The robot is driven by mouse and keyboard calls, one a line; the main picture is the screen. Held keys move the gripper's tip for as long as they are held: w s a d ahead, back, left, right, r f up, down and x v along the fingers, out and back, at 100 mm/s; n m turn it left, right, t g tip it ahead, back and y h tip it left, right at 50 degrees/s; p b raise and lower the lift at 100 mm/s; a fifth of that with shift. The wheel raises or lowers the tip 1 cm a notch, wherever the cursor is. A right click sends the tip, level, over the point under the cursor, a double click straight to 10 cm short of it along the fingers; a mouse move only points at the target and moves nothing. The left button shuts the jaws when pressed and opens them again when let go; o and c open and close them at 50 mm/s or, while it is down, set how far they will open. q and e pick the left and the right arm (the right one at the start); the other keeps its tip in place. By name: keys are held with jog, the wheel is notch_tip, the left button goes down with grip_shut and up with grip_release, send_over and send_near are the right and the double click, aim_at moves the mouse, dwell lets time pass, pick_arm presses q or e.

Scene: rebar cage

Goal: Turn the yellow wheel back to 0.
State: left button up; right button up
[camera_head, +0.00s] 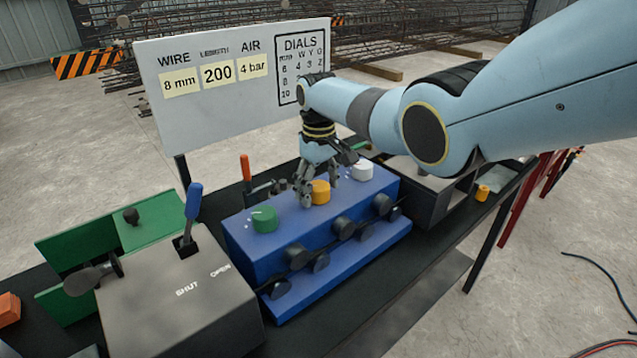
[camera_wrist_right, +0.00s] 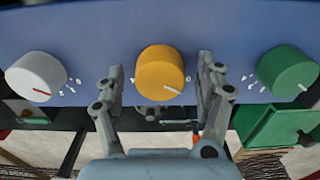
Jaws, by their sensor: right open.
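The yellow wheel (camera_head: 320,191) is the middle of three knobs on top of the blue box. In the right wrist view the yellow wheel (camera_wrist_right: 160,72) has a pale pointer line on its cap, aimed to the lower right. My right gripper (camera_head: 318,190) is above the blue box at the yellow wheel. In the wrist view the open fingers of my right gripper (camera_wrist_right: 160,85) stand on either side of the wheel, with a gap on both sides. The marks around the wheel are mostly hidden by the fingers. My left gripper is not in view.
A green wheel (camera_head: 264,219) and a white wheel (camera_head: 361,170) flank the yellow one on the blue box (camera_head: 240,240). A grey box (camera_head: 185,300) with a blue lever stands at the left. A white sign (camera_head: 220,100) stands behind.

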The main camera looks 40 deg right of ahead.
aim_at(319, 185)
notch_tip(319, 185, up, 12)
dwell(0.5)
dwell(0.3)
